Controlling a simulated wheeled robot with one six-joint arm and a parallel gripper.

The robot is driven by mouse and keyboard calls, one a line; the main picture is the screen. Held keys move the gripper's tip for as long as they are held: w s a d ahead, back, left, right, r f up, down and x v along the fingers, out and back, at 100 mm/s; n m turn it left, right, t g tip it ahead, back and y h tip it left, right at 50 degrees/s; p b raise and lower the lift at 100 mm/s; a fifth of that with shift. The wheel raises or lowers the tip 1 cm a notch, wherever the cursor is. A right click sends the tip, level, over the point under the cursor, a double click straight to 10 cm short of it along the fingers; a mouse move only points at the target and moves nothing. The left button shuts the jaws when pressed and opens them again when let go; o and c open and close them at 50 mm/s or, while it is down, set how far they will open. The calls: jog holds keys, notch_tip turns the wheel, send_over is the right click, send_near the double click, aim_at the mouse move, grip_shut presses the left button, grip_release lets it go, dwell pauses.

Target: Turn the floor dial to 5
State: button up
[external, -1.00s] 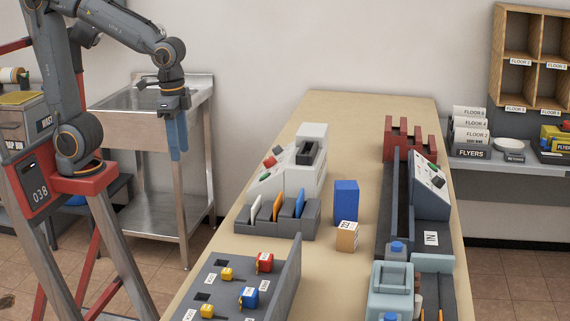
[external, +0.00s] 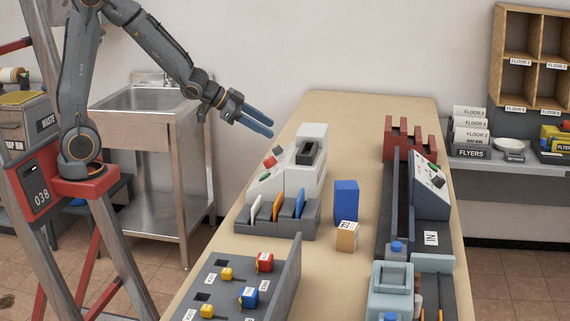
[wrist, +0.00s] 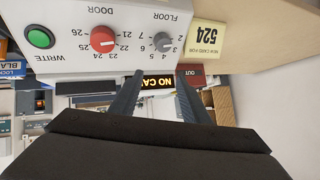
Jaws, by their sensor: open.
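The floor dial (wrist: 162,41) is a small grey knob on the white card machine's sloped panel, seen upside down in the wrist view beneath its FLOOR label. Small numbers ring it; I cannot tell which one it points to. My gripper (wrist: 162,76) is open and empty, its two fingers apart and reaching towards the panel close to this dial, without clear contact. In the external view, my gripper (external: 268,127) hangs at the upper left of the white card machine (external: 314,141), pointing down and right.
A larger red DOOR dial (wrist: 103,39) and a green WRITE button (wrist: 40,38) share the panel. A yellow note reading 524 (wrist: 204,39) is beside the FLOOR dial. A card rack (external: 299,226) stands in front of the machine, and a blue block (external: 346,200) to its right.

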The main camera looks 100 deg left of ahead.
aim_at(277, 150)
jog(key=s+a+r+m+t+h, duration=0.1)
jog(key=s+a+r+t+h, duration=0.3)
jog(key=s+t, duration=0.35)
notch_tip(277, 150, down, 12)
jog(key=h, duration=0.1)
jog(key=w, duration=0.5)
jog(key=w+d, duration=0.1)
jog(key=w, duration=0.2)
jog(key=shift+f, duration=0.1)
jog(key=shift+s, duration=0.1)
jog(key=c, duration=1)
